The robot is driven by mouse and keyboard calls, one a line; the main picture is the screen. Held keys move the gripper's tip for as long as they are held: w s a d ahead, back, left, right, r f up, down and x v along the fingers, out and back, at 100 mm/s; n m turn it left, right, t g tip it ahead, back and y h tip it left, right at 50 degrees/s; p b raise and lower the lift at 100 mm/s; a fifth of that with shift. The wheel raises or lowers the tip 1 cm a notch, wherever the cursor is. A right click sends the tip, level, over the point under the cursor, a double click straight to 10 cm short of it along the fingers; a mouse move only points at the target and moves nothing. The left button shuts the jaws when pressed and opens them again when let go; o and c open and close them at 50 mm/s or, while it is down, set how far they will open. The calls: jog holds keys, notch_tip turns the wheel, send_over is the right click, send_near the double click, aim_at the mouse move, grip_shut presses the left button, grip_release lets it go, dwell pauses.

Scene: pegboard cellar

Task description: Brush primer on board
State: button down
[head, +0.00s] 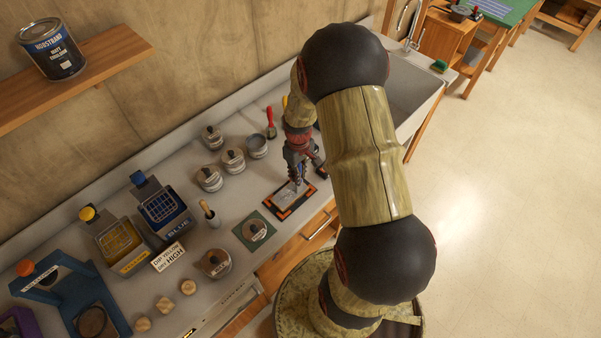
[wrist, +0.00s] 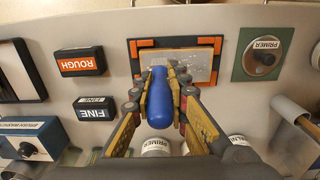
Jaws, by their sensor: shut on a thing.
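The board (head: 290,194) lies on the bench, held in a dark tray with orange corners (wrist: 136,52). Its face (wrist: 196,65) looks grey and mottled in the wrist view; how much primer is on it I cannot tell. My gripper (head: 297,168) is shut on a blue-handled tool (wrist: 159,98), likely the brush, over the board.
Blocks marked ROUGH (wrist: 81,62) and FINE (wrist: 95,108) lie near the board. Several tins (head: 233,160) stand behind it. Yellow (head: 118,240) and blue (head: 163,207) trays stand left. A sink (head: 415,85) is right.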

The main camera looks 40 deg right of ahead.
jog(key=d, duration=0.3)
jog(key=shift+d, duration=0.4)
jog(key=shift+r, duration=0.25)
dwell(0.5)
jog(key=shift+a, duration=0.15)
jog(key=shift+f+b, duration=0.25)
jog(key=shift+b, duration=0.05)
jog(key=shift+a, duration=0.15)
